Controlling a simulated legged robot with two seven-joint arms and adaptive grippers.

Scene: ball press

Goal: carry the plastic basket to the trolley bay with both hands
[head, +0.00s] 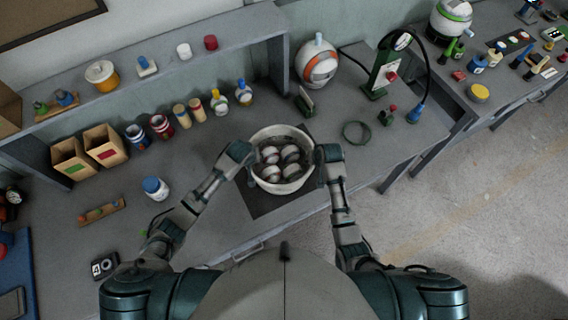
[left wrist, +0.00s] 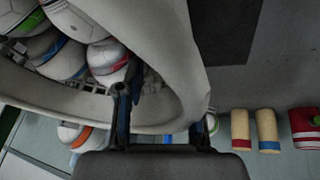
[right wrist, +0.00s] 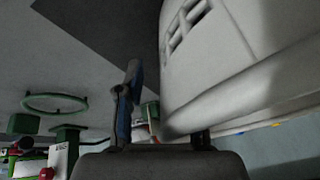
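The white plastic basket (head: 262,181) sits on a dark mat (head: 262,207) on the grey bench and holds several white balls with coloured bands (head: 290,152). My left gripper (head: 245,160) is at its left rim. In the left wrist view the gripper (left wrist: 162,115) has its fingers apart, one inside the basket and one outside, with the rim between them. My right gripper (head: 322,162) is at the right rim. In the right wrist view its fingers (right wrist: 165,115) are apart; the basket wall (right wrist: 215,65) partly hides one of them. I cannot identify the trolley bay.
A green press-like stand (head: 385,68) and a dark ring (head: 356,132) stand right of the basket. Two open boxes (head: 105,147), cans and bottles line the back left. A blue-capped jar (head: 155,187) is at left. Open floor (head: 470,215) lies to the right.

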